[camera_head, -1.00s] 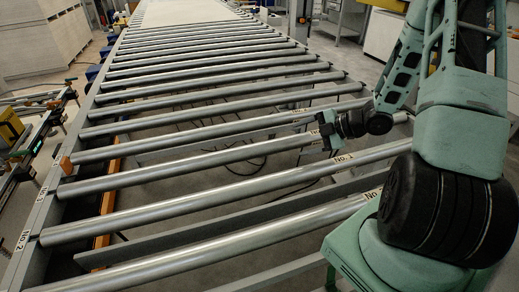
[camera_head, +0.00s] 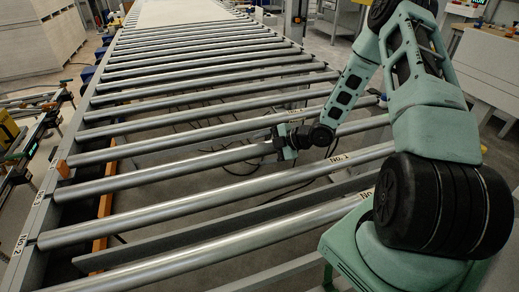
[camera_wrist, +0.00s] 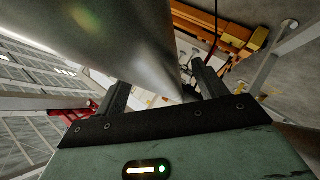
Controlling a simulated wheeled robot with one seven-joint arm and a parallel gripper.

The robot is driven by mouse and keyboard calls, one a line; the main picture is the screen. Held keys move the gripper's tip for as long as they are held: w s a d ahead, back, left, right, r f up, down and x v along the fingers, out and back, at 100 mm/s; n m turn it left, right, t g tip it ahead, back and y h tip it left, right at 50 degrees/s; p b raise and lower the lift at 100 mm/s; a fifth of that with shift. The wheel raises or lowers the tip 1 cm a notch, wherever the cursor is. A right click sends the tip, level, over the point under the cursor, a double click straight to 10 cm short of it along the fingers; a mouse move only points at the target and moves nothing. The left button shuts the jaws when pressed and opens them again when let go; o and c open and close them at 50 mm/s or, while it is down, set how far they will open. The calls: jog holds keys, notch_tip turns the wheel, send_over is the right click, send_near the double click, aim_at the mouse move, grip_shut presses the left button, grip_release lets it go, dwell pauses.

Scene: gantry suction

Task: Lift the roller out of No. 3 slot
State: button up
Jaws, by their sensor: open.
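The conveyor's metal rollers (camera_head: 150,222) lie across its frame. A label reading No. 2 (camera_head: 22,243) is on the left rail beside one of them. The label on the left rail beyond it is too small to read, so I cannot tell which roller is No. 3. My gripper (camera_head: 273,141) is open at the roller beyond the No. 2 one (camera_head: 150,178), right of its middle. In the wrist view, a large metal roller (camera_wrist: 105,35) runs down toward the gap between my open fingers (camera_wrist: 162,88). I cannot tell whether they touch it. That roller lies level with its neighbours.
The left rail (camera_head: 45,205) carries a small orange block (camera_head: 63,169). A flat bar (camera_head: 205,232) runs between the two nearest visible rollers. More rollers run back to a pale board (camera_head: 185,12). Cables hang below the rollers.

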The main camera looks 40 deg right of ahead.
grip_shut()
jog(key=shift+w, duration=0.15)
jog(key=shift+r, duration=0.15)
